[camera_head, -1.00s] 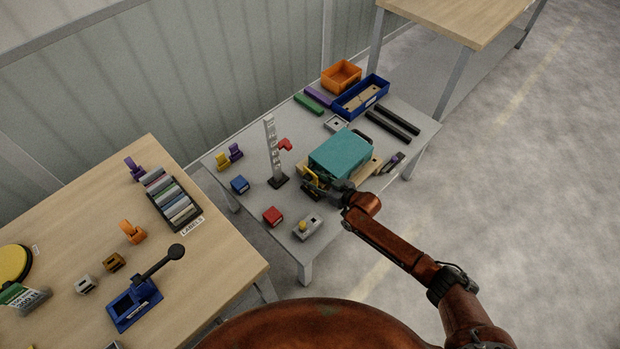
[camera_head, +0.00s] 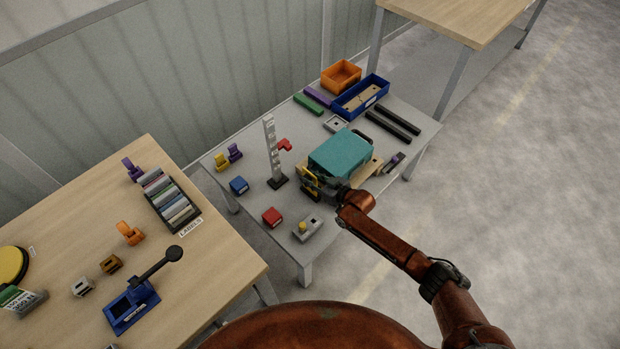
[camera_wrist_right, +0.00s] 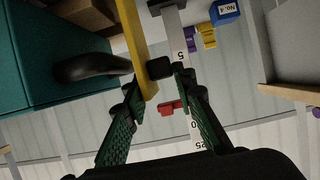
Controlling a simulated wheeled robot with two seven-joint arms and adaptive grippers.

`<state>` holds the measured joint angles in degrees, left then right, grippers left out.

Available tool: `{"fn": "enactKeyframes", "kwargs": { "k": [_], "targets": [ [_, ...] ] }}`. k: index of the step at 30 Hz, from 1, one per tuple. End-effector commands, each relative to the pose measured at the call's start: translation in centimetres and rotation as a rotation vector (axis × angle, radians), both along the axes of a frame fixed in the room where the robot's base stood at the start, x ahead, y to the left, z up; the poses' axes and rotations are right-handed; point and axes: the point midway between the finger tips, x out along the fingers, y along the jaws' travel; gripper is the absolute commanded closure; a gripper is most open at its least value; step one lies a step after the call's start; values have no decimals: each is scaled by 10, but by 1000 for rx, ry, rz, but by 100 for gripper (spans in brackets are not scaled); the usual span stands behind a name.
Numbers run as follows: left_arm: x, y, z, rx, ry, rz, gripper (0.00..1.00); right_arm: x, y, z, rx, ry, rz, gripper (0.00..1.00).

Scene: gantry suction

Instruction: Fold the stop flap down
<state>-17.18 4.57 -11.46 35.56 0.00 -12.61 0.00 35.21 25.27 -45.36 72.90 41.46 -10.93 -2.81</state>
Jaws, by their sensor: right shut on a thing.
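A yellow bar (camera_wrist_right: 135,45), which looks like the stop flap, stands beside the teal box (camera_head: 340,152) on the wooden board (camera_head: 368,171). In the head view the yellow bar (camera_head: 308,178) is partly hidden by my right gripper (camera_head: 317,186). How far the flap is tilted is hard to tell. My left gripper is not in view.
A grey height scale (camera_head: 272,150) with a red pointer (camera_head: 284,145) stands left of the gripper. A red block (camera_head: 272,217), a blue block (camera_head: 239,185) and a grey device with a yellow knob (camera_head: 307,229) are nearby. Black bars (camera_head: 394,124) lie behind.

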Motion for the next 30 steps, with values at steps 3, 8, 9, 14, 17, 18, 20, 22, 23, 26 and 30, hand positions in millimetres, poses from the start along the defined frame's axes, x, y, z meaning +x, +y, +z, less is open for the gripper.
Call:
{"fn": "enactKeyframes", "kwargs": {
  "k": [3, 8, 9, 14, 17, 18, 20, 22, 23, 26, 30],
  "targets": [
    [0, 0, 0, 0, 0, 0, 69, -1, 0, -1, 0, 2, 1, 100],
    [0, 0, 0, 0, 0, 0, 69, -1, 1, -1, 1, 2, 0, 100],
    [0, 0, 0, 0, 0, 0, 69, -1, 1, -1, 1, 2, 0, 100],
    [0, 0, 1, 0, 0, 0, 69, -1, 1, -1, -1, 1, 0, 100],
    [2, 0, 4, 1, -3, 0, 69, -3, 4, 0, -11, -8, 0, 100],
    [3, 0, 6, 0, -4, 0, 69, -4, 5, 0, -18, -14, 1, 100],
    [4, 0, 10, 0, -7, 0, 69, -7, 8, 0, -35, -28, 0, 100],
    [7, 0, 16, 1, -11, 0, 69, -10, 12, 0, -59, -50, -1, 100],
    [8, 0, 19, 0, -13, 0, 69, -12, 14, 0, -71, -60, -1, 100],
    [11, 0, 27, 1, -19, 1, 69, -18, 22, -3, -122, -101, -1, 100],
    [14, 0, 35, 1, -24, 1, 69, -28, 33, -10, -203, -169, -1, 100]
  ]
}}
